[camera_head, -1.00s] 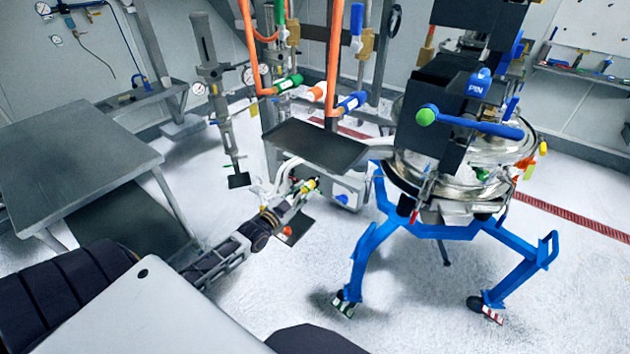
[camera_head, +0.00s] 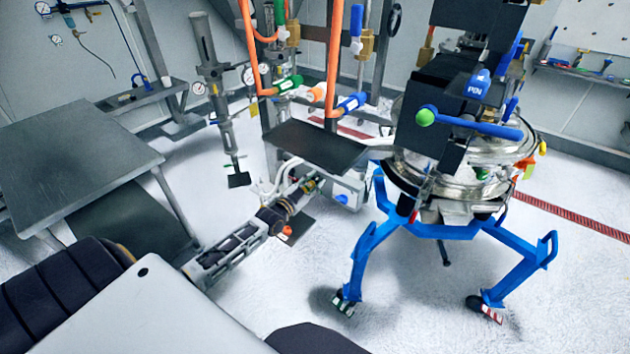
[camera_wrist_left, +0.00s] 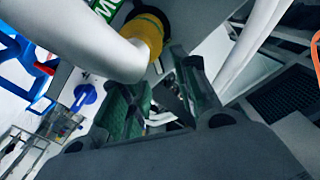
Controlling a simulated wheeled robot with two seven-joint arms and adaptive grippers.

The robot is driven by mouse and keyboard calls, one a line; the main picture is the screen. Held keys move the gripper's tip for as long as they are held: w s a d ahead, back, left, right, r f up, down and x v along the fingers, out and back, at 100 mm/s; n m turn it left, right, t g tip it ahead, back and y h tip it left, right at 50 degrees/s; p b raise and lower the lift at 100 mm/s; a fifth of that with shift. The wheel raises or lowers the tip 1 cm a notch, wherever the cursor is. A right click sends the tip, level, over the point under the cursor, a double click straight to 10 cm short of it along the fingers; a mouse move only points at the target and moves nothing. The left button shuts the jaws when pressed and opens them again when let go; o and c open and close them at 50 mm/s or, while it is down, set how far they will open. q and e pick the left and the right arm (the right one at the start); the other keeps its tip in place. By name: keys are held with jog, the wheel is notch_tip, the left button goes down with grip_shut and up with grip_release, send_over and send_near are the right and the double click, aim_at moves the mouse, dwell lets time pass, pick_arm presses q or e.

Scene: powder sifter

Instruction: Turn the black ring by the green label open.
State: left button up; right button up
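In the wrist view, a green label with white lettering (camera_wrist_left: 106,7) is at the top edge, on a white pipe. In the head view my left gripper (camera_head: 303,188) is among white pipes, below a dark plate. My right gripper is out of view.
The dark flat plate (camera_head: 316,146) hangs over the pipes near my left gripper. The sifter on its blue stand (camera_head: 440,230) is to the right. A grey table (camera_head: 70,165) is at the left.

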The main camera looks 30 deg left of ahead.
pick_arm(q)
jog(key=shift+w, duration=0.65)
jog(key=shift+c, duration=0.3)
grip_shut()
